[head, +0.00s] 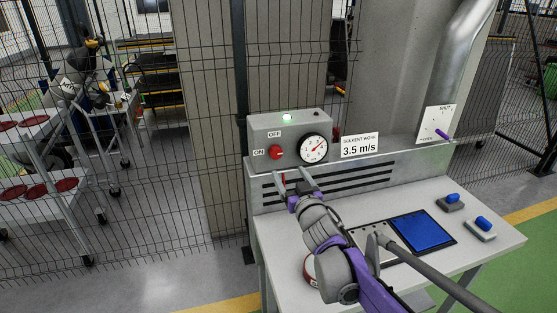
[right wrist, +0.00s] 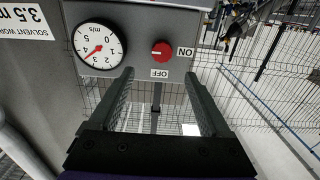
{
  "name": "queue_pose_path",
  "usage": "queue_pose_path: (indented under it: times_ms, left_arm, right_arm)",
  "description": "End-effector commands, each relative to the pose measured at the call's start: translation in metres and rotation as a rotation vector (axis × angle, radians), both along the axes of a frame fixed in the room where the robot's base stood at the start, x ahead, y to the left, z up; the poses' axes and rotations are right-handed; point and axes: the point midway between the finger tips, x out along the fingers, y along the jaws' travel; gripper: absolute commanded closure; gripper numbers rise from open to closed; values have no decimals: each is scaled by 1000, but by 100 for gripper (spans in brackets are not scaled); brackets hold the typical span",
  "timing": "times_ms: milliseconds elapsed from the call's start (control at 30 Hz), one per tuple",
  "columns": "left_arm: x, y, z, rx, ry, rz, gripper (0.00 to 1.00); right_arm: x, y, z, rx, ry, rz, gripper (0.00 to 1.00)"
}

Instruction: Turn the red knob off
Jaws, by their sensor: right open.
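The red knob (head: 275,152) sits on the front of a grey control box (head: 258,134), with an ON label to its left and an OFF label above it. A green lamp (head: 287,117) glows on top of the box. In the right wrist view, upside down, the red knob (right wrist: 162,50) shows beyond and between my fingertips. My right gripper (head: 293,176) is open and empty, below and in front of the knob, apart from it. It also shows in the right wrist view (right wrist: 158,76). My left gripper is not in view.
A round gauge (head: 313,148) sits right of the knob, beside a "3.5 m/s" sign (head: 359,145). The bench (head: 280,235) below holds a tray with a blue pad (head: 422,231) and blue-handled blocks (head: 483,223). Wire fencing (head: 120,190) stands at the left.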

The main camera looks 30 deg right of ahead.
Motion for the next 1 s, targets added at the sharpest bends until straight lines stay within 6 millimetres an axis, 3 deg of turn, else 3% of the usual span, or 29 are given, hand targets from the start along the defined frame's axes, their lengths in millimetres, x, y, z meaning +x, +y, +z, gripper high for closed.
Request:
queue_pose_path:
  times_ms: [600, 1000]
  left_arm:
    - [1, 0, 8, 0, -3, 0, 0]
    - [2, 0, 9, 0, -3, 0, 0]
  right_arm:
    - [94, -22, 2, -1, -5, 4, 19]
    - [103, -24, 1, -1, -5, 3, 19]
